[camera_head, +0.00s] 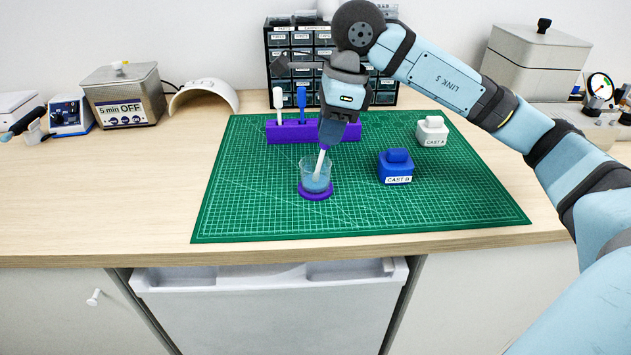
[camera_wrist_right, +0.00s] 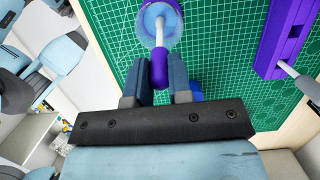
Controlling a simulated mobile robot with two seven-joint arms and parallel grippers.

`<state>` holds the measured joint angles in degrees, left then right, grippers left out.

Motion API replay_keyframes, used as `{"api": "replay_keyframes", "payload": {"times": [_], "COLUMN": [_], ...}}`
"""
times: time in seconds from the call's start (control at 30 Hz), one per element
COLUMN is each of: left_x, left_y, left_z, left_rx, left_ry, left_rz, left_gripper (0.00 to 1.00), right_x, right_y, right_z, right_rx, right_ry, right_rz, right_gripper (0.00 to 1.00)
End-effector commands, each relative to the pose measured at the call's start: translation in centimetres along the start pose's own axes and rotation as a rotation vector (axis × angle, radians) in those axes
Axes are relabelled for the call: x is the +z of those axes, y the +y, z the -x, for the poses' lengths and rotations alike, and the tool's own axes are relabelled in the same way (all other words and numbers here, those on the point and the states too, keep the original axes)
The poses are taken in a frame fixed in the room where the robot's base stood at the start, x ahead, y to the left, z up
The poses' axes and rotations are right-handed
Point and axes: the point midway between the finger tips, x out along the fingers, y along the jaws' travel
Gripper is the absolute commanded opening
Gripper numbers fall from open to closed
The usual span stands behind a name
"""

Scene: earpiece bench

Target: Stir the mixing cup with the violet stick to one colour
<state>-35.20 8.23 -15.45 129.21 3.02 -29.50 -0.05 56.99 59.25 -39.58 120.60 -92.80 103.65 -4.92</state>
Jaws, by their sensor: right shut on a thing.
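The clear mixing cup (camera_head: 316,177) stands upright on a round violet base (camera_head: 316,194) near the middle of the green mat. Its lower part holds blue content; I cannot tell whether the colour is even. The stick with a violet handle (camera_wrist_right: 159,68) and white shaft (camera_head: 321,161) is in my right gripper (camera_head: 328,143). The shaft slants down into the cup. In the right wrist view the jaws close around the violet handle, and the cup (camera_wrist_right: 160,22) shows beyond it at the top. My left gripper is out of view.
A violet rack (camera_head: 287,133) with a white stick (camera_head: 278,104) and a blue stick (camera_head: 301,102) stands behind the cup. The front left of the green mat (camera_head: 240,205) is clear.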

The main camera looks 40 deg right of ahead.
Motion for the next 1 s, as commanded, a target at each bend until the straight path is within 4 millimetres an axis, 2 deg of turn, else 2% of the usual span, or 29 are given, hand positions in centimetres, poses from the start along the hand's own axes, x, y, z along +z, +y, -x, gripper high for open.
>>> {"api": "replay_keyframes", "payload": {"times": [0.23, 1.0], "left_x": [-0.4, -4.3], "left_y": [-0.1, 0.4], "left_z": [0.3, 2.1], "left_rx": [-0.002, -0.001], "left_ry": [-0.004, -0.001], "left_rz": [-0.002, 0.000], "left_gripper": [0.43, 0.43], "right_x": [0.2, 1.6], "right_y": [0.0, 0.0], "right_z": [0.8, 6.8], "right_rx": [-0.001, 0.000], "right_ry": [-0.001, -0.001], "right_rz": [0.000, 0.001], "right_gripper": [0.00, 0.00]}}
